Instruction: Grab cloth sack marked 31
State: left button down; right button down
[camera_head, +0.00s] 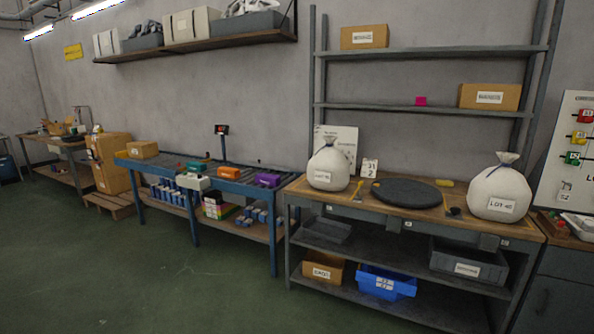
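Two white cloth sacks with tied tops stand upright on the wooden top of the workbench (440,222). The left sack (328,160) has a label too small to read with certainty. The right sack (496,180) is larger in the picture, and its label starts with "LOT" and seems to read 40. A small white card (370,168) that seems to read 31 over 2 stands just right of the left sack. Neither of my grippers is in view.
A dark round disc (411,193) lies between the sacks. A yellow object (444,183) and a small dark object (455,211) lie near it. Shelves with boxes (364,37) rise behind. A roller conveyor table (205,172) stands left. Open green floor (130,270) lies in front.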

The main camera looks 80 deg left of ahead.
aim_at(329, 169)
jog(key=u, duration=2.45)
jog(key=i, duration=0.15)
